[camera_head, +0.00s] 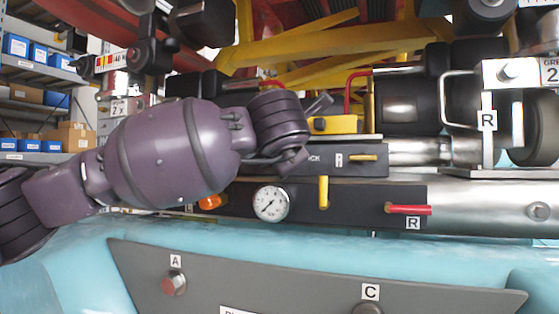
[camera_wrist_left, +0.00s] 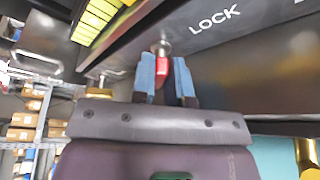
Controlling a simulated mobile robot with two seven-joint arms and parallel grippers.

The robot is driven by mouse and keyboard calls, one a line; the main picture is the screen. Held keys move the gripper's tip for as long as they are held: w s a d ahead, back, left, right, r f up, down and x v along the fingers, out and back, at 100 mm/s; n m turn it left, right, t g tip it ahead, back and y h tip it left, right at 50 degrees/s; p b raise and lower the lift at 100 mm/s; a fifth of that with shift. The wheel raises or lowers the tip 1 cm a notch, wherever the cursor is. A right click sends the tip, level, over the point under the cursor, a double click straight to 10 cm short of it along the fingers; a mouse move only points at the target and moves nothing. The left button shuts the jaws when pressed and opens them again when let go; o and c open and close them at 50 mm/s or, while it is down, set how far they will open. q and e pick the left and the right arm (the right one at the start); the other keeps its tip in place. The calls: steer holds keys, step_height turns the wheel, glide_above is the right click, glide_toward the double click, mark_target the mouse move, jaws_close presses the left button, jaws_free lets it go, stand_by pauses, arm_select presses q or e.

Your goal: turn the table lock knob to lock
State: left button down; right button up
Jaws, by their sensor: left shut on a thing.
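The lock knob (camera_wrist_left: 163,66) is a small red handle on a metal stem, set in a dark panel beside the white word LOCK, in the left wrist view. My left gripper (camera_wrist_left: 166,78) has its two blue-padded fingers on either side of the knob and is shut on it. In the head view my left arm comes in from the left and hides the knob and part of the word LOCK on the lock panel (camera_head: 335,172). I cannot see the fingertips there. My right gripper is not in view.
A yellow handle (camera_head: 362,157) sits on the lock panel. Below are a pressure gauge (camera_head: 270,203), a yellow lever (camera_head: 323,191), a red lever (camera_head: 410,210) and an orange knob (camera_head: 209,202). A grey panel (camera_head: 250,282) lies in front. Shelves with blue boxes (camera_head: 16,45) stand at left.

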arm_select(q)
steer(key=shift+r, duration=0.1)
steer(key=c, duration=1.2)
jaws_free()
steer(key=shift+o, duration=0.2)
steer(key=shift+s, duration=0.1)
steer(key=v, duration=1)
steer(key=shift+s+b, duration=0.35)
steer(key=shift+r, duration=0.15)
